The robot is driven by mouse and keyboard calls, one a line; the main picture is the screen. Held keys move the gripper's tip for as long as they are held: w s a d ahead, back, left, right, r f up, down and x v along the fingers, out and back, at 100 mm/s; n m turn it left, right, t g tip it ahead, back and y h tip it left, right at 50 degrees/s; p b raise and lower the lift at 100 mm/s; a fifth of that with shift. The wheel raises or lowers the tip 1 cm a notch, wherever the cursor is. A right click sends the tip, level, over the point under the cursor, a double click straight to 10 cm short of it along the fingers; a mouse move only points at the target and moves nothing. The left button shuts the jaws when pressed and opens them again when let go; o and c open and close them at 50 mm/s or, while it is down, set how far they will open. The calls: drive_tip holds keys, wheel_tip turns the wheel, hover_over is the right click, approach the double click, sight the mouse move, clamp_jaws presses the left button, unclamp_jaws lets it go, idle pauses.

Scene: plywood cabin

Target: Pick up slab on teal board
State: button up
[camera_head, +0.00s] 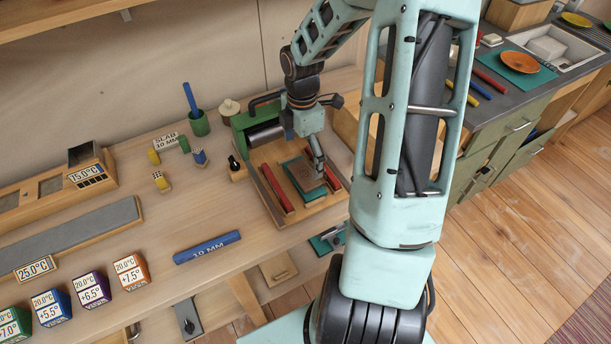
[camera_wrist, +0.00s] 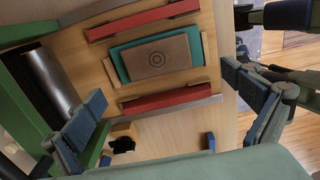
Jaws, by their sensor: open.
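A flat brown slab (camera_head: 301,175) with a ring mark lies on the teal board (camera_head: 314,193), between two red strips on a wooden bed. In the wrist view the slab (camera_wrist: 157,58) is upper centre, with the teal board (camera_wrist: 121,64) showing along its left and top edges. My gripper (camera_head: 314,158) is above the bed, near the slab's right side in the head view. In the wrist view my gripper (camera_wrist: 168,108) has its blue-padded fingers spread wide, with nothing between the pads. Whether a finger touches anything is unclear.
Red strips (camera_wrist: 160,98) flank the slab closely. A dark roller (camera_head: 265,135) in a green frame stands behind the bed. A blue 10 MM bar (camera_head: 207,247) lies on the bench, left of the bed. A SLAB 10 MM sign (camera_head: 167,141) stands farther back.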

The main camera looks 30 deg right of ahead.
sight(304, 173)
drive_tip(key=shift+w+d+f, duration=0.1)
drive_tip(key=shift+d+f, duration=0.05)
drive_tip(key=shift+f, duration=1.6)
drive_tip(key=shift+w+d+f, duration=0.1)
drive_tip(key=shift+f, duration=1.65)
drive_tip(key=shift+c, duration=0.3)
drive_tip(key=shift+r, duration=0.1)
drive_tip(key=c, duration=1.5)
drive_tip(key=shift+o, duration=0.2)
